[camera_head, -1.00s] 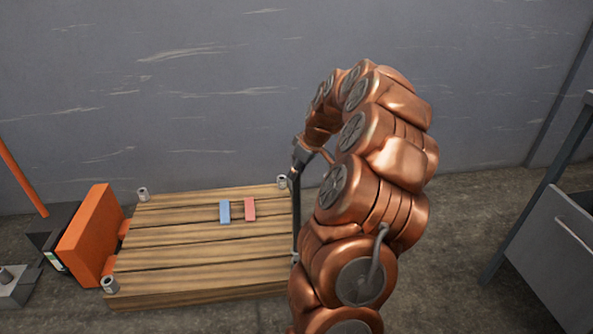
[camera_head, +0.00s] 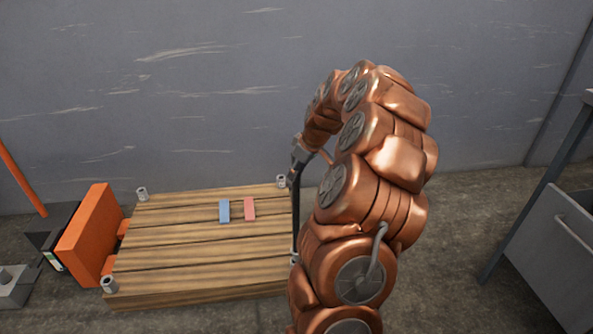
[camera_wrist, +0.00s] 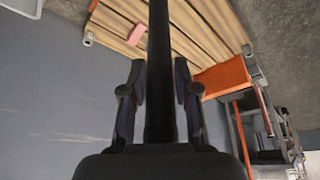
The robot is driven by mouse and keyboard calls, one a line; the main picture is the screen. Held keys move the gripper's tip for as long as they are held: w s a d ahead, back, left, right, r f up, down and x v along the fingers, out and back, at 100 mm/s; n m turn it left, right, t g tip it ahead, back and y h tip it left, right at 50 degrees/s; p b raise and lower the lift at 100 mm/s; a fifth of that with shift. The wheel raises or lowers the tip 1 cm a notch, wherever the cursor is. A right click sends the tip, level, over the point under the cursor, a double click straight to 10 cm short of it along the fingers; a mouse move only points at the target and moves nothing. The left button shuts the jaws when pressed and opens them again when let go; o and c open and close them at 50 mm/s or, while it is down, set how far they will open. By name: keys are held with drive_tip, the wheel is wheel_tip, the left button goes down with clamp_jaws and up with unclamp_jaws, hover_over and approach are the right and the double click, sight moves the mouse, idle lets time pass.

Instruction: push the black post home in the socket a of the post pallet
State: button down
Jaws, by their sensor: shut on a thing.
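The black post (camera_head: 296,215) stands about upright at the right edge of the wooden post pallet (camera_head: 190,262). Its lower end meets the pallet's near right corner, where a grey socket (camera_head: 294,259) shows partly behind my arm. I cannot tell how deep the post sits in it. My gripper (camera_head: 297,165) is shut on the post near its upper end. In the wrist view the post (camera_wrist: 160,60) runs between the two fingers of my gripper (camera_wrist: 160,85). Other grey sockets stand at the far left (camera_head: 142,194), near left (camera_head: 110,285) and far right (camera_head: 281,181) corners. No socket letter is readable.
A blue block (camera_head: 224,211) and a pink block (camera_head: 249,209) lie on the pallet. An orange lift (camera_head: 88,235) stands against its left side. A grey wall (camera_head: 200,90) is behind. A grey cabinet (camera_head: 550,235) stands at the right, with bare floor before it.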

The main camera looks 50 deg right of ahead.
sight(297, 186)
drive_tip(key=shift+f+b, duration=0.95)
drive_tip(key=shift+f, duration=2)
idle(2.6)
drive_tip(key=c, duration=0.8)
unclamp_jaws()
drive_tip(key=v, duration=1.2)
